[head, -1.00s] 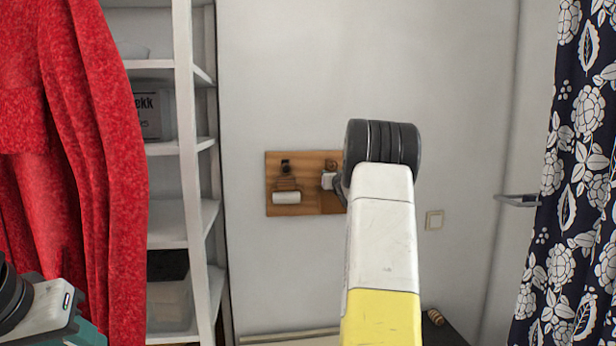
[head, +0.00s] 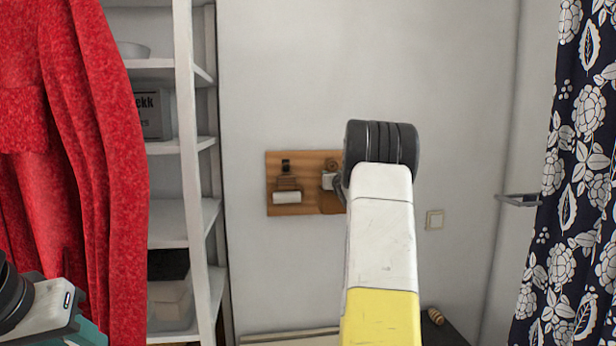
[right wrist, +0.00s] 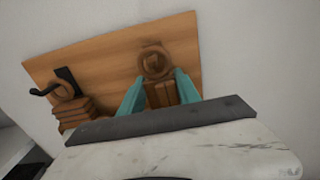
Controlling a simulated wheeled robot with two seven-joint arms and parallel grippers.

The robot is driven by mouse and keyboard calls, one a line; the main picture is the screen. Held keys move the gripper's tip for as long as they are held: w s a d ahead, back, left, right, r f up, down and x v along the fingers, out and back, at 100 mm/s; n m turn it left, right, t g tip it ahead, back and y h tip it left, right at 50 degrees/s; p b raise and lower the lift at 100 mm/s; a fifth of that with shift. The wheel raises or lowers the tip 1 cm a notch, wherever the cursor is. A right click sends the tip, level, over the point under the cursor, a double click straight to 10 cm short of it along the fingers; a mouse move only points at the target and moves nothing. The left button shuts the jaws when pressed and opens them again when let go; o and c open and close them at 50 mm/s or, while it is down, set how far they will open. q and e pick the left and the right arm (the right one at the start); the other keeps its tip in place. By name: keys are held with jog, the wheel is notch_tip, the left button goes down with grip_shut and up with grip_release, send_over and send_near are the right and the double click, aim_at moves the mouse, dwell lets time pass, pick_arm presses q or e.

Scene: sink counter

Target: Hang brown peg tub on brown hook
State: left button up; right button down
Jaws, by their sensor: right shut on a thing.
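A wooden board (head: 307,208) is fixed to the wall; it also fills the upper right wrist view (right wrist: 105,60). A black hook (right wrist: 68,78) on its left side carries a brown looped item (right wrist: 82,108). My right gripper (right wrist: 158,84) has its teal fingers shut on the brown peg tub (right wrist: 164,94), in front of the board. A round brown ring (right wrist: 155,63) shows just above the fingers with a darker brown knob, seemingly the brown hook, inside it. Whether the ring bears on the hook cannot be told. My left gripper (head: 62,318) is partly visible at lower left, fingertips cut off.
A white shelf unit (head: 186,120) and a red cloth (head: 90,150) stand left of the board. A white roll-like piece (head: 286,198) is low on the board. A light switch (head: 434,220), a towel bar (head: 518,200) and a patterned curtain (head: 570,200) are right. The wall between is clear.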

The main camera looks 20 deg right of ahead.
jog(key=shift+w, duration=0.35)
jog(key=shift+d+f, duration=0.1)
jog(key=shift+f, duration=0.25)
dwell(0.6)
jog(key=c, duration=0.8)
grip_release()
jog(key=shift+o, duration=0.2)
send_over(336, 204)
jog(key=shift+w+d, duration=0.1)
jog(key=shift+d, duration=0.15)
jog(key=shift+a, duration=0.1)
